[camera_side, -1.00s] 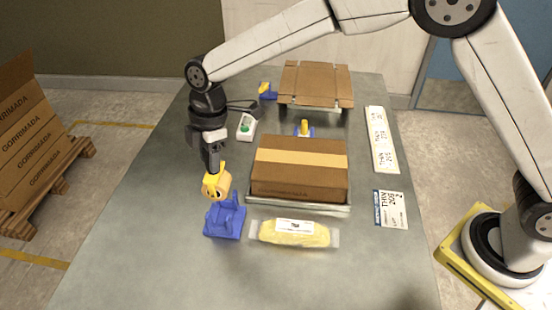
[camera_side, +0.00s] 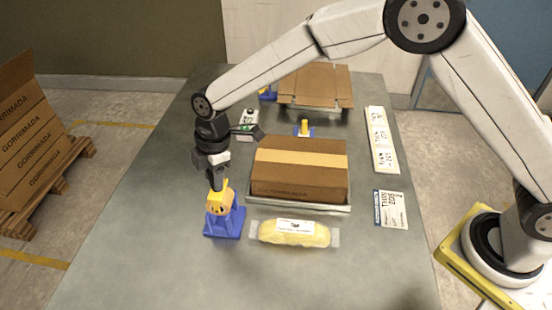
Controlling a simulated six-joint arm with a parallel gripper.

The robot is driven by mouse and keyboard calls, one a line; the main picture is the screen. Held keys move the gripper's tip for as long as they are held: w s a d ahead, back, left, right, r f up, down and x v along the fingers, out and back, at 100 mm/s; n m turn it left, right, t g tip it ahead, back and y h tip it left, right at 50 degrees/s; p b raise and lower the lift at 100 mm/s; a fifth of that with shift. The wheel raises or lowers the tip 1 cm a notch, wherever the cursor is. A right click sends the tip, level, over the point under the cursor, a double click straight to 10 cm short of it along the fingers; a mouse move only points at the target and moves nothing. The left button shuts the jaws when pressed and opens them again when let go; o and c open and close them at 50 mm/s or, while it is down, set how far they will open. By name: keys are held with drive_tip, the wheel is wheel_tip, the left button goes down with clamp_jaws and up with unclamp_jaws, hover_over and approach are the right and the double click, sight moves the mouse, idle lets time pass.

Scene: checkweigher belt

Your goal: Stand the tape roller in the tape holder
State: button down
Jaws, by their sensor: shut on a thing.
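The yellow tape roller (camera_side: 219,200) is in my gripper (camera_side: 217,184), which is shut on its upper part. The roller is right over the blue tape holder (camera_side: 225,225) on the left part of the table and overlaps its upper part in the view. I cannot tell whether the roller is seated in the holder or just above it. My gripper points down from above the holder and hides the top of the roller.
A taped cardboard box (camera_side: 299,170) on a weighing platform stands right of the holder. A yellow packet (camera_side: 294,233) lies in front. A handheld device (camera_side: 246,124) and another box (camera_side: 315,86) are farther back. Labels (camera_side: 391,209) lie at right. The near table is clear.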

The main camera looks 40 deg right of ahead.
drive_tip(key=shift+f, duration=2.5)
drive_tip(key=shift+c, duration=1.2)
unclamp_jaws()
drive_tip(key=shift+d+r, duration=0.2)
drive_tip(key=shift+r, duration=1.1)
drive_tip(key=shift+d+r, duration=0.15)
drive_tip(key=shift+r, duration=1.1)
drive_tip(key=shift+d+r, duration=0.2)
drive_tip(key=shift+r, duration=1.1)
drive_tip(key=shift+d, duration=0.1)
